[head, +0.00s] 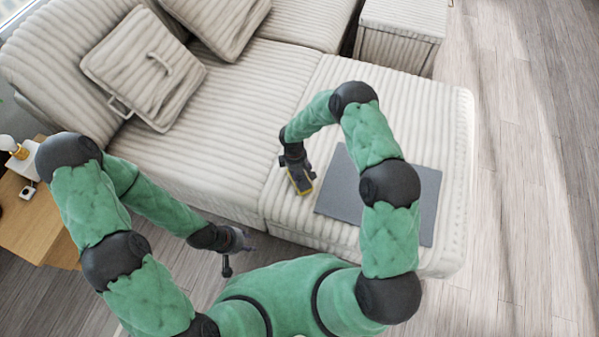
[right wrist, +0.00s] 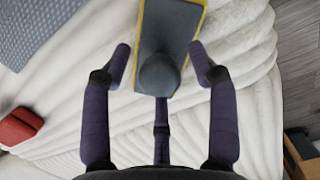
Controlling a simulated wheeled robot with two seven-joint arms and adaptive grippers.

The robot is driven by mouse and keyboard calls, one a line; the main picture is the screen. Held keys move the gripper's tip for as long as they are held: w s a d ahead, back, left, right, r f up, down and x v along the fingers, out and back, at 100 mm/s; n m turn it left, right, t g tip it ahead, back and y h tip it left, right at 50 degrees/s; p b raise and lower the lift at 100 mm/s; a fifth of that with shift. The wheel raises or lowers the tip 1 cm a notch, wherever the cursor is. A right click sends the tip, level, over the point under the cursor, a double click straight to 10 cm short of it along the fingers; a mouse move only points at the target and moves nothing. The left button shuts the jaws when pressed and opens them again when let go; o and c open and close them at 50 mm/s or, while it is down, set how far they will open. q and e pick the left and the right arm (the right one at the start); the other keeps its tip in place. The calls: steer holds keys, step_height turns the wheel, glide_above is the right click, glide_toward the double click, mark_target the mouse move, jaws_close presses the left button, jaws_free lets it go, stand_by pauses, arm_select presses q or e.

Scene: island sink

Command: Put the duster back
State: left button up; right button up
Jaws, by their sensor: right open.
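The duster (head: 305,189) lies on the right seat of the striped sofa, beside the left edge of a dark grey mat (head: 338,195). In the right wrist view the duster (right wrist: 170,30) is a grey block with a yellow edge and a dark rounded knob. My right gripper (head: 297,172) is directly above it; in the wrist view its open fingers (right wrist: 161,65) stand on either side of the duster, with gaps visible. My left gripper (head: 235,248) hangs low in front of the sofa, away from the duster; its fingers are too small to judge.
Cushions (head: 145,70) lie on the left of the sofa (head: 240,115). A wooden side table (head: 35,215) with a lamp stands at the left. A red object (right wrist: 20,126) shows in the right wrist view. The wooden floor (head: 530,180) at right is clear.

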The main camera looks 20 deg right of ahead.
step_height(320, 180, up, 11)
steer(key=a+p, duration=0.1)
steer(key=p, duration=0.4)
steer(key=s+a+f+m+y, duration=0.1)
steer(key=s+a+m+y, duration=0.1)
steer(key=s+m, duration=0.4)
steer(key=s+a+m+t+y, duration=0.1)
steer(key=s+m+y, duration=0.2)
steer(key=s, duration=1.4)
steer(key=shift+a+f+m, duration=0.35)
steer(key=shift+a+m, duration=0.05)
steer(key=shift+m, duration=1.8)
